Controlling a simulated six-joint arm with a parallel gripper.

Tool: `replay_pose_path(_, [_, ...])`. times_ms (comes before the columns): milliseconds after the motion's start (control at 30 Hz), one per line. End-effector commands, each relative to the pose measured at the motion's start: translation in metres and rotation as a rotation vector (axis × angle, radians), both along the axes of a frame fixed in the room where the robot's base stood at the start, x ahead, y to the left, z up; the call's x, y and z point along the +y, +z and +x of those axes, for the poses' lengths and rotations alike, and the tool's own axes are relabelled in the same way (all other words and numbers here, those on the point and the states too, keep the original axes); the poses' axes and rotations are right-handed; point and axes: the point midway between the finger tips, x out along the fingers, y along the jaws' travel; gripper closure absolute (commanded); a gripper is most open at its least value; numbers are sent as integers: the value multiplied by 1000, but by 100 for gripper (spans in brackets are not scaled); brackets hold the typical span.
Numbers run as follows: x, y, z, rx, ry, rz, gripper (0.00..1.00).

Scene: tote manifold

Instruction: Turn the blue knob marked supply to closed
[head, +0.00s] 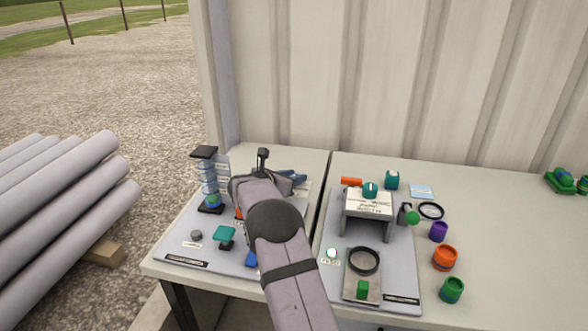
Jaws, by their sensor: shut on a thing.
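My arm reaches over the left grey panel (215,240). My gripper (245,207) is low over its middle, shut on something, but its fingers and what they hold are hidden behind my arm. A blue part (251,259) shows at the arm's left edge near the panel front. Another dark blue piece (293,175) shows behind the wrist. I cannot tell which, if either, is the supply knob, and the labels are too small to read. A bit of orange (238,213) shows beside the gripper.
A clear column with a black top (204,153), a teal knob (224,233) and a grey knob (196,235) stand left of my arm. The right panel (407,275) carries a raised stand (368,203) and a black ring (364,261). Loose coloured parts lie farther right.

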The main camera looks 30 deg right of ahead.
Motion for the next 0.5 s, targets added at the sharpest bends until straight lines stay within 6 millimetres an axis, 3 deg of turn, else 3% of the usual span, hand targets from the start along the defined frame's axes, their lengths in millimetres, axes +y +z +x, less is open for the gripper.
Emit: replay_pose_path(500, [0,0,0,-1,-37,-1,94])
